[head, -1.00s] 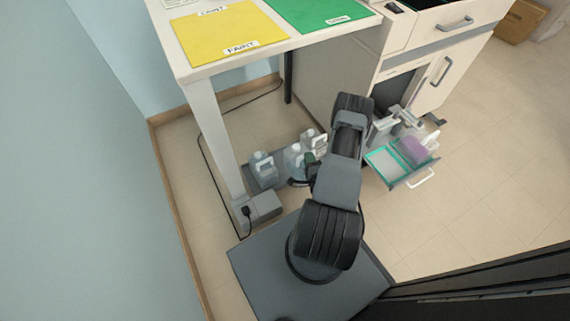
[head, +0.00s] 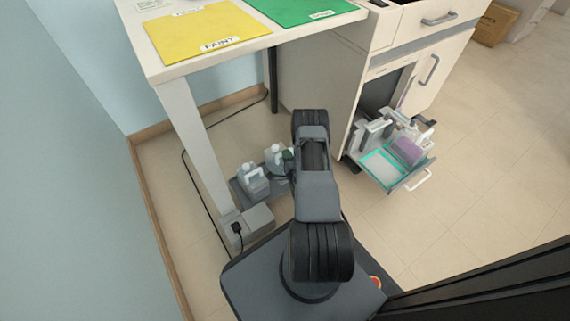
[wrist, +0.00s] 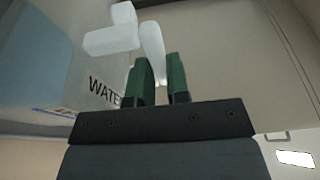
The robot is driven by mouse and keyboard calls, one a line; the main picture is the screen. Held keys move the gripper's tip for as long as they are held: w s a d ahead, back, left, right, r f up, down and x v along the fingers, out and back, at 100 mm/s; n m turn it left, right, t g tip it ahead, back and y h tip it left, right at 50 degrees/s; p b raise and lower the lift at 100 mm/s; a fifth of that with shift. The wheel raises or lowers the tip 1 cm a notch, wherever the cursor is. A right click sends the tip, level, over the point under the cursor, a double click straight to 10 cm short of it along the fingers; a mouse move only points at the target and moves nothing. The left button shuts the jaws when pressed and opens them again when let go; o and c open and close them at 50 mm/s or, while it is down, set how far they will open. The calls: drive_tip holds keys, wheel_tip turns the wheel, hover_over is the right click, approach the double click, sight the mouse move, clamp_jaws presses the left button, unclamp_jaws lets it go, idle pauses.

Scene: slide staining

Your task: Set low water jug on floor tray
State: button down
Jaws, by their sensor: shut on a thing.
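A translucent water jug (wrist: 60,62) with dark label letters reading "WATE" fills the left of the wrist view. My gripper (wrist: 159,72) has its green fingers shut on the jug's white handle (wrist: 152,45). In the head view my gripper (head: 289,160) is low, largely hidden by my arm. The grey floor tray (head: 239,190) lies under the table, with a jug (head: 255,183) at its near left end. Another pale jug (head: 274,155) shows right beside my gripper; I cannot tell whether it is the held one, nor whether the held jug touches the tray.
A grey box with a plug (head: 247,228) stands by the table leg (head: 190,140), in front of the tray. A dark cable runs along the floor at left. At right an open drawer (head: 402,180) with staining items juts from the cabinet. The floor further right is clear.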

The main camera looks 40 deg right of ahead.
sight(281, 160)
drive_tip(key=shift+w+d+f+b, duration=0.1)
drive_tip(key=shift+w+f+b, duration=0.25)
drive_tip(key=shift+w+f, duration=0.4)
drive_tip(key=shift+w+d+f+b, duration=0.15)
drive_tip(key=shift+f+b, duration=0.75)
drive_tip(key=shift+f, duration=1)
drive_tip(key=c, duration=1.1)
unclamp_jaws()
